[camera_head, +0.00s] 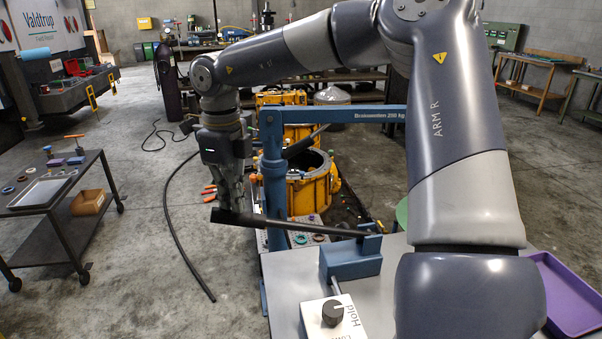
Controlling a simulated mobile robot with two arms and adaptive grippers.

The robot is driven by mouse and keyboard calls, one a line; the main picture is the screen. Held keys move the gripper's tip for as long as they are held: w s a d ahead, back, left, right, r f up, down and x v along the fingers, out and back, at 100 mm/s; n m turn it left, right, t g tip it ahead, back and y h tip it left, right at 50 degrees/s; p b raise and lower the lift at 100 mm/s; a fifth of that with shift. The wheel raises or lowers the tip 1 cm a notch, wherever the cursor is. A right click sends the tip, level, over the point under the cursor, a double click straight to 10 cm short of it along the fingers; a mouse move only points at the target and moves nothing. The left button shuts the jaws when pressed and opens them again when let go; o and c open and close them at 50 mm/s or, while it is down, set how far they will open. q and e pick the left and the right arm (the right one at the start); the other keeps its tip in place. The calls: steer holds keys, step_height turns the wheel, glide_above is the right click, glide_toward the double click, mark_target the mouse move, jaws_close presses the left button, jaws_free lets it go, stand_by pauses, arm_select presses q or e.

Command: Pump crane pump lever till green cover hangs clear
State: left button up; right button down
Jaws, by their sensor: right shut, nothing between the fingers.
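The black pump lever (290,226) runs nearly level from the blue pump block (352,260) out to the left. My right gripper (232,205) is shut with nothing in its fingers. It points down at the lever's free left end, and its fingertips overlap the lever in the picture; I cannot tell if they touch. The blue crane has a post (273,175) and a boom (345,114). A green rounded edge (402,212) shows beside my right arm; most of it is hidden, so I cannot tell if it is the green cover. My left gripper is out of view.
A white box with a black knob (334,312) marked "Hold" stands on the grey surface in front. A purple tray (566,295) lies at right. An open yellow housing (315,190) stands behind the post. A dark cart (70,190) stands left, with open floor between.

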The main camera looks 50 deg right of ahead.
arm_select(q)
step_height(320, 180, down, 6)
steer(key=b, duration=0.6)
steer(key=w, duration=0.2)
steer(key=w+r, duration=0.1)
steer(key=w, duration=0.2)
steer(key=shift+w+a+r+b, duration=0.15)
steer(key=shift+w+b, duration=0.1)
steer(key=shift+b, duration=0.1)
arm_select(e)
step_height(320, 180, down, 10)
steer(key=w+a, duration=0.1)
steer(key=shift+a, duration=0.35)
